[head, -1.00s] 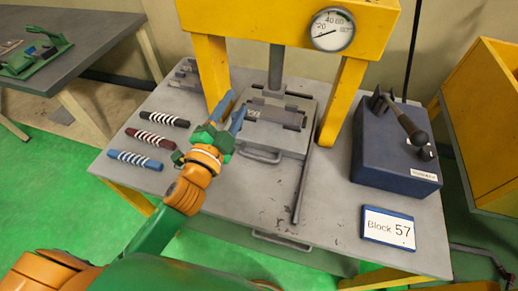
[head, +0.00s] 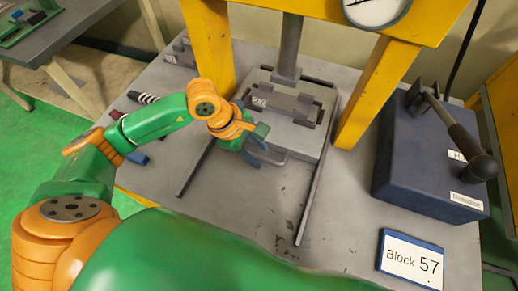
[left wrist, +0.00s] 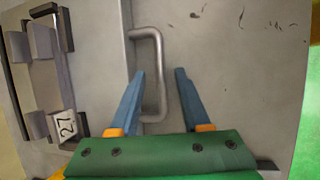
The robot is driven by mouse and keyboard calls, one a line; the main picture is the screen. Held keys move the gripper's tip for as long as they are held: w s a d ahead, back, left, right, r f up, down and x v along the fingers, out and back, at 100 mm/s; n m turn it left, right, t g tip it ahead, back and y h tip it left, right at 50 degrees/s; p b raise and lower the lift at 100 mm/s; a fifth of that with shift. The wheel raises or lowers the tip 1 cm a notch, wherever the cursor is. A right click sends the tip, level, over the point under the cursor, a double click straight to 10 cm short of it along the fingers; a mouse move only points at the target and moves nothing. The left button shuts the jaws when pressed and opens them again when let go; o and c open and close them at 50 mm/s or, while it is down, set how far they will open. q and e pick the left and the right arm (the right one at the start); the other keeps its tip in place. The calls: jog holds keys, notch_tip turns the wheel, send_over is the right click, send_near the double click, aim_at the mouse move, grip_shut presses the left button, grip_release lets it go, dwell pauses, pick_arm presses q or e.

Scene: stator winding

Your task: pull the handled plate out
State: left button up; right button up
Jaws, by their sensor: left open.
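The handled plate (head: 308,140) is a grey slab under the yellow press, with a dark grey block (head: 285,102) on top. Its handle (head: 283,158) sticks out of the front edge, partly hidden by my gripper. My left gripper (head: 264,157) is open at the handle and points down. In the left wrist view, the open blue fingers (left wrist: 159,72) lie on either side of the handle's outer bar (left wrist: 161,75). They look apart from it, but I cannot tell their exact height. The plate (left wrist: 97,40) and its block with a "27" label (left wrist: 66,124) show at the left.
Metal rails flank the plate's path, one at the right (head: 306,200) and one at the left (head: 192,170). A blue lever box (head: 425,170) and a "Block 57" sign (head: 410,262) stand to the right. The tabletop in front of the handle is clear.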

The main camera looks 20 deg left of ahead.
pick_arm(q)
jog(key=shift+w+d+f, duration=0.1)
jog(key=shift+f, duration=0.25)
grip_shut()
dwell(1.2)
